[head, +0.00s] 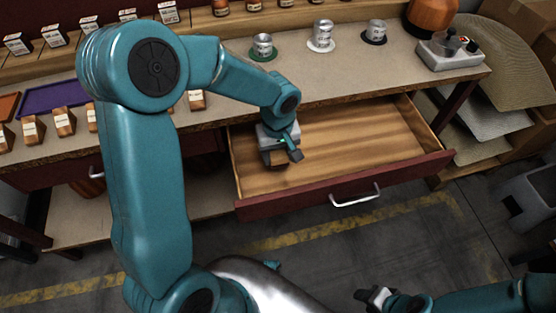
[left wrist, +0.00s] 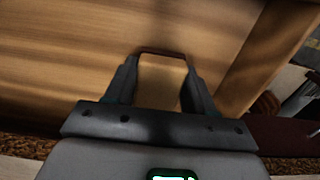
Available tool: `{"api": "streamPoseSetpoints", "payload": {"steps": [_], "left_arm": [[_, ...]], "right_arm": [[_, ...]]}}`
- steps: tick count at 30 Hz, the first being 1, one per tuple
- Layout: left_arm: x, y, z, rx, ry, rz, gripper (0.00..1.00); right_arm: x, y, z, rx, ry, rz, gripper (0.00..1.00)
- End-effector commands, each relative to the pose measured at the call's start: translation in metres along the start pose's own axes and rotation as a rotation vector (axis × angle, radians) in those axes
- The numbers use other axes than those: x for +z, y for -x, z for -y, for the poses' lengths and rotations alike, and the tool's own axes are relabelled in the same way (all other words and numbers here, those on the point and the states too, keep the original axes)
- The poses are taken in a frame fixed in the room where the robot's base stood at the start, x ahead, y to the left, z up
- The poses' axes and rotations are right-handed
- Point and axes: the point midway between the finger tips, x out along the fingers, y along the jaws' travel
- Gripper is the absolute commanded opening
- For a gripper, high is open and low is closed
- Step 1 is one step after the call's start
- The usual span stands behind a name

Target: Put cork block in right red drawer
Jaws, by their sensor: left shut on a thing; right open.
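The right red drawer (head: 345,186) is pulled open under the bench in the head view, its wooden floor bare apart from my gripper's area. My left gripper (head: 288,150) reaches down into its left part. It is shut on a brown block that looks like the cork block (head: 277,158), mostly hidden by the gripper in the head view. In the left wrist view the block (left wrist: 162,78) sits between the fingers (left wrist: 160,68), over the drawer floor. I cannot tell whether it touches the floor. My right gripper (head: 374,297) is open and empty, low at the front.
The bench top (head: 335,83) overhangs the drawer's back. Cans on coasters (head: 262,47) and a grey device (head: 447,52) stand on it. Small labelled blocks (head: 66,122) line its left part. A grey stool (head: 530,195) stands on the floor at right. The drawer's right half is free.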

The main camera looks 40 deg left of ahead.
Motion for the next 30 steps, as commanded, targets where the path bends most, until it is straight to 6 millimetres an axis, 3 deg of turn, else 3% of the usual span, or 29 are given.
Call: {"api": "streamPoseSetpoints", "payload": {"steps": [3, 6, 17, 18, 19, 30], "left_arm": [[0.001, -0.023, 0.001, -0.004, 0.000, 0.004, 0.25], [0.001, -0.034, 0.001, -0.002, 0.000, 0.003, 0.25], [0.000, -0.037, 0.000, -0.001, 0.000, 0.001, 0.25], [0.000, -0.035, 0.000, -0.001, 0.000, 0.001, 0.67], [0.000, -0.035, 0.000, -0.001, 0.000, 0.001, 0.77], [0.000, -0.029, 0.000, -0.001, 0.000, 0.001, 0.79]], "right_arm": [[0.000, -0.005, -0.002, 0.000, 0.000, 0.000, 0.43], [0.000, -0.006, -0.002, 0.000, 0.000, 0.000, 0.43], [0.000, -0.010, -0.004, 0.000, 0.000, 0.000, 0.43], [0.000, -0.008, -0.003, 0.000, 0.000, 0.000, 0.43], [0.000, -0.008, -0.003, 0.000, 0.000, 0.000, 0.43], [0.000, -0.002, -0.001, 0.000, 0.000, 0.000, 0.43]]}}
